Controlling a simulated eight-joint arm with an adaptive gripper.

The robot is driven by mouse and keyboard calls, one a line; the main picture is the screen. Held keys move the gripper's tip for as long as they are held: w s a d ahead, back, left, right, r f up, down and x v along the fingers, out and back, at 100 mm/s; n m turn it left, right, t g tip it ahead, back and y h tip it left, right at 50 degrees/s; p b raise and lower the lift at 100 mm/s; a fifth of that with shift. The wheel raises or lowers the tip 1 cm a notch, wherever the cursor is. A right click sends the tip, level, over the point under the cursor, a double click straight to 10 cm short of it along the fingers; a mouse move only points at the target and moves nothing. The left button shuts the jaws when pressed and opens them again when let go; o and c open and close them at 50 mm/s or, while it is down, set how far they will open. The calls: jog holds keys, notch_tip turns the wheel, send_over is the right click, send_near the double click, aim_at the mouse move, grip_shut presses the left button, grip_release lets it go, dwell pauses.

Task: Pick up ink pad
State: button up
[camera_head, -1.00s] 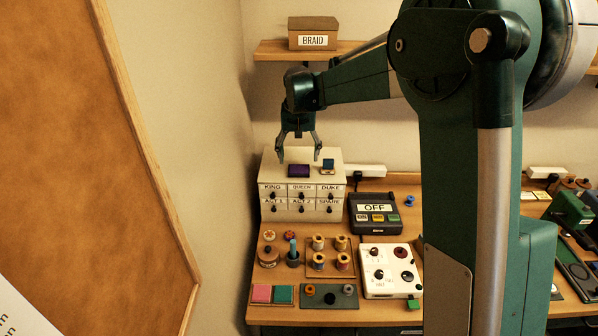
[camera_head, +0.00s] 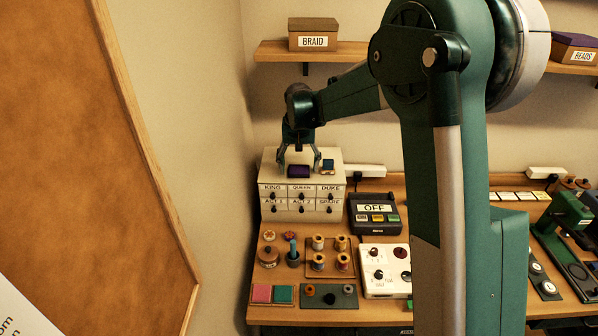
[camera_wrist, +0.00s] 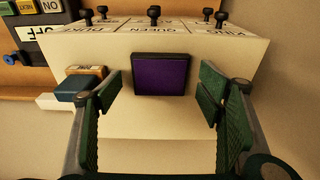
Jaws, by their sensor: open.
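The ink pad (camera_head: 299,171), a flat dark case with a purple top, lies on top of the white drawer cabinet (camera_head: 329,179). In the wrist view the ink pad (camera_wrist: 161,75) sits between and beyond the open fingers, not touching either. My gripper (camera_head: 299,163) is open and empty, pointing down over the cabinet top, with its fingers to either side of the pad. In the wrist view my gripper (camera_wrist: 157,100) shows both green ridged fingers wide apart.
A small blue-and-tan block (camera_head: 327,166) stands on the cabinet beside the pad; in the wrist view this block (camera_wrist: 80,84) is close to the left finger. A dark OFF switch box (camera_head: 375,214) is right of the cabinet. Thread spools (camera_head: 318,242) stand in front.

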jog(key=shift+f, duration=0.3)
jog(key=shift+c, duration=0.2)
jog(key=c, duration=1)
